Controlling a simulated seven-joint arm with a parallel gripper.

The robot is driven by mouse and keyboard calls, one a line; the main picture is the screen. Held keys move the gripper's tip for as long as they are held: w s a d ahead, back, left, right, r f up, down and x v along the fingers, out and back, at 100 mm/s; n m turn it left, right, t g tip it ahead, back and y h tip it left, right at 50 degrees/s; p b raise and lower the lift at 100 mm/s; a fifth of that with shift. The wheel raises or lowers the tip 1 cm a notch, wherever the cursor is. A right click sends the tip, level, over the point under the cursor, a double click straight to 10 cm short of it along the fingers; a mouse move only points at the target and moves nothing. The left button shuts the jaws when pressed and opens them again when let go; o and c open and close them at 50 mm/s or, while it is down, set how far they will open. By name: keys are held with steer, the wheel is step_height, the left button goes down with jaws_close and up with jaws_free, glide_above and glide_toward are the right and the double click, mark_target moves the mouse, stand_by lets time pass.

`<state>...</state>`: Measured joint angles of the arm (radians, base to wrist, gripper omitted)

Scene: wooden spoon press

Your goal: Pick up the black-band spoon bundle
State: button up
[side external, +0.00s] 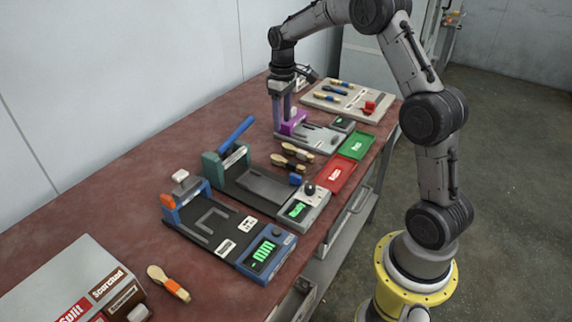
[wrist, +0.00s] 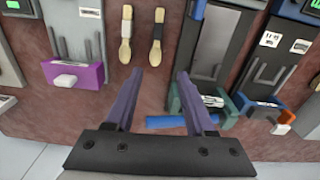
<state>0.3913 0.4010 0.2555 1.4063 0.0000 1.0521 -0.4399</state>
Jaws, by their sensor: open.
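The black-band spoon bundle (wrist: 155,52) lies on the red-brown bench, its pale bowl toward my gripper and a black band around its handle. In the side view it appears to be the nearer of two bundles (side external: 289,163), beside the teal press. In the side view my gripper (side external: 282,108) points down near the purple-ended press, apart from the bundles.
The purple-ended press (side external: 292,123) and teal press (side external: 222,160) flank the bundles. A blue-and-orange press (side external: 215,228) stands nearer. Red (side external: 337,173) and green (side external: 356,146) trays lie at the bench's right edge. An orange-band bundle (side external: 170,284) lies near a grey box (side external: 70,285).

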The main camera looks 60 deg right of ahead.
glide_above(287, 161)
step_height(287, 161, down, 10)
steer(key=shift+w+r, duration=0.15)
steer(key=shift+s+f, duration=0.15)
steer(key=shift+f, duration=1.2)
steer(key=shift+s+f, duration=0.1)
steer(key=shift+f, duration=1.25)
jaws_close()
